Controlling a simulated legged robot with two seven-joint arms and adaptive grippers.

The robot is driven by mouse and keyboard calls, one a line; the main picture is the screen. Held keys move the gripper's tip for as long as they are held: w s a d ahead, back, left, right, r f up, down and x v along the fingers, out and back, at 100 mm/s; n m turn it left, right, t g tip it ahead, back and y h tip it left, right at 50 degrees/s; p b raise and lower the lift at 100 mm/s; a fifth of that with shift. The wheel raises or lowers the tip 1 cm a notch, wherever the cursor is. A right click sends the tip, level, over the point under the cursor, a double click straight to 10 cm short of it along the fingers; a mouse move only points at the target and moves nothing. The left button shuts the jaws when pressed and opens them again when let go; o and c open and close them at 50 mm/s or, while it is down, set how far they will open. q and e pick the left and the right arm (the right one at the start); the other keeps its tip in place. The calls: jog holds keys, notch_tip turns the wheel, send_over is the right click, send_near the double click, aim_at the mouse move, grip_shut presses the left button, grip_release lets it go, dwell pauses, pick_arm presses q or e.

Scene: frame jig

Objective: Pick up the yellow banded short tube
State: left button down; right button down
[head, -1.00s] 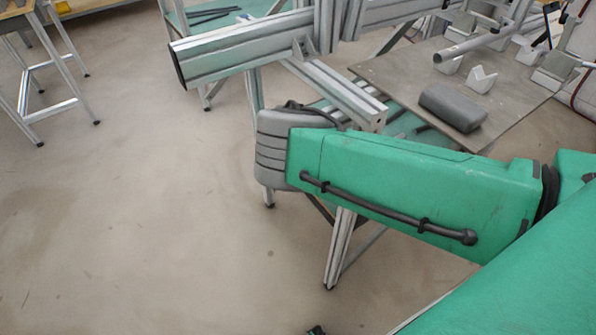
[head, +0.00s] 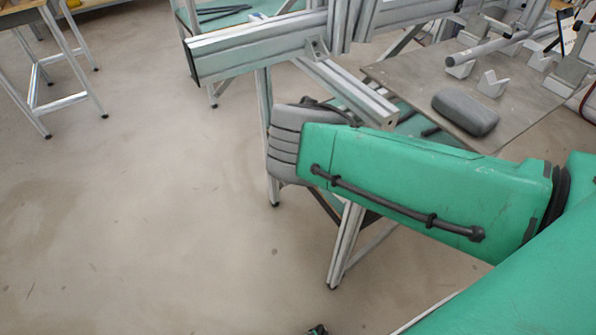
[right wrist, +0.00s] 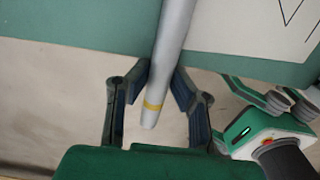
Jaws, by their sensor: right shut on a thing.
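The yellow banded short tube (right wrist: 174,37) is a pale grey tube with a yellow band near its lower end in the right wrist view. My right gripper (right wrist: 163,70) is shut on it, with one dark finger on each side. The banded end sticks out between the fingers toward the palm. The tube's far end runs out of the top of the picture. In the head view my green right arm crosses the middle, and its gripper and the held tube are not seen. My left gripper is not seen in the head view.
An aluminium profile frame (head: 255,48) stands at the upper middle. A grey board (head: 405,78) beside it carries a dark grey rounded block (head: 465,112), V-shaped supports (head: 492,84) and another grey tube (head: 485,48). The floor (head: 130,210) on the left is open.

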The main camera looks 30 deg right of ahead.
jog(key=shift+s+d+f, duration=0.1)
jog(key=shift+s+d, duration=0.05)
jog(key=shift+d, duration=1.2)
jog(key=shift+a, duration=0.1)
jog(key=c, duration=1.3)
grip_release()
jog(key=shift+c, duration=0.2)
jog(key=shift+a, duration=0.15)
